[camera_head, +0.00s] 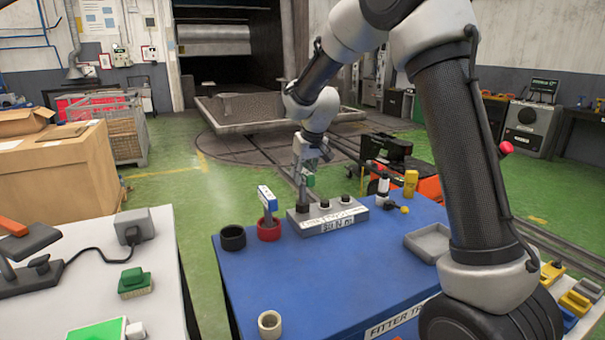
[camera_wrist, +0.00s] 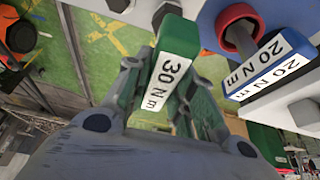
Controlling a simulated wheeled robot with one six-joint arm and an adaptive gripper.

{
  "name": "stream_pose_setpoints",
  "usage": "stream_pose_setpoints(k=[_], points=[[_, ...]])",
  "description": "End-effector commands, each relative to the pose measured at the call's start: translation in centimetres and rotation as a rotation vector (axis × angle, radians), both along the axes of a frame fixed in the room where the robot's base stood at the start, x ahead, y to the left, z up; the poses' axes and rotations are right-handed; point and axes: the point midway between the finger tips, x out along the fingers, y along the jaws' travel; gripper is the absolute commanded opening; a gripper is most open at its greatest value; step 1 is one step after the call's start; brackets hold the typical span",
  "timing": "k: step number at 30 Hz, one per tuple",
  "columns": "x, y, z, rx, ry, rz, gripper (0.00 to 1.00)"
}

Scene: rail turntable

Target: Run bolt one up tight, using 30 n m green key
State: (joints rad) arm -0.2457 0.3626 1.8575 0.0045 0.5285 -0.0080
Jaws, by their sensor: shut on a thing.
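The green key shows in the wrist view (camera_wrist: 178,50) with a 30 N m label. My gripper (camera_wrist: 160,92) is shut on it. In the head view my gripper (camera_head: 307,168) is above the left end of the grey bolt block (camera_head: 332,224), with a bit of green at its fingers. A thin shaft runs down from there to the block's left bolt position. I cannot tell whether the key is seated on the bolt. Two dark bolt heads, a middle one (camera_head: 324,203) and a right one (camera_head: 346,199), stand on the block.
A blue 20 N m key (camera_head: 266,198) stands in a red holder (camera_head: 269,231), close to the block's left. An empty-looking black holder (camera_head: 232,238) is beside it. A yellow key (camera_head: 410,182) and a grey tray (camera_head: 430,243) are right.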

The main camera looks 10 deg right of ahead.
Motion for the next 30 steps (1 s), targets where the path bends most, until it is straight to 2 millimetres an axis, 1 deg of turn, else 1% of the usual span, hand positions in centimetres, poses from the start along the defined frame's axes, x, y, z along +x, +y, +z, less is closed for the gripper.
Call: stream_pose_setpoints(k=[7,14,22,30], points=[[-0.03,-0.01,0.01,0.000,0.001,-0.008,0.00],[-0.08,0.02,-0.03,-0.001,0.002,-0.115,0.00],[-0.07,0.00,-0.04,-0.001,0.003,-0.126,0.00],[-0.09,-0.02,-0.06,-0.001,0.003,-0.240,0.00]])
